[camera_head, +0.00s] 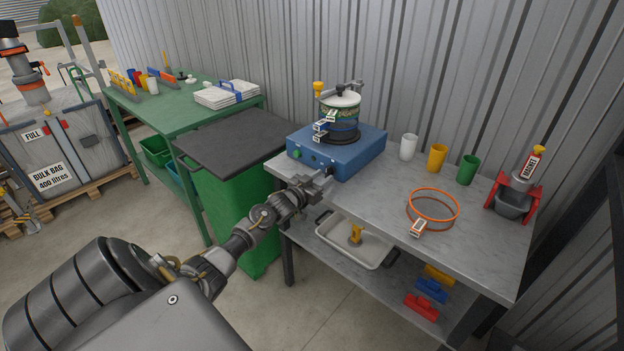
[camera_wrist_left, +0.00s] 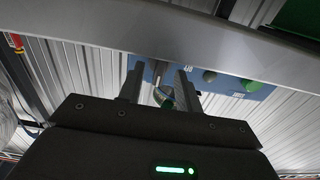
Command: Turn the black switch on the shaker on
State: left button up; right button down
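The shaker (camera_head: 352,158) is a blue box on the grey table, with a stack of sieves (camera_head: 340,115) on top. A green button (camera_head: 297,154) shows on its front panel. My left gripper (camera_head: 326,179) is at the right end of that panel and covers part of it, so I cannot clearly make out the black switch there. In the left wrist view, my gripper's fingers (camera_wrist_left: 158,88) are apart, with a small dark, greenish-tipped part between them. The blue panel (camera_wrist_left: 228,84) and green button (camera_wrist_left: 209,76) lie just beyond. Contact cannot be told. My right gripper is not in view.
White, yellow (camera_head: 437,158) and green cups, an orange ring (camera_head: 433,205) and a red stand (camera_head: 515,200) are right of the shaker. A tray (camera_head: 355,248) is on the lower shelf. A green bin (camera_head: 235,200) stands left of the table.

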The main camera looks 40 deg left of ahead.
pick_arm(q)
jog(key=s, duration=0.9)
jog(key=shift+s+b, duration=0.25)
jog(key=shift+b, duration=0.1)
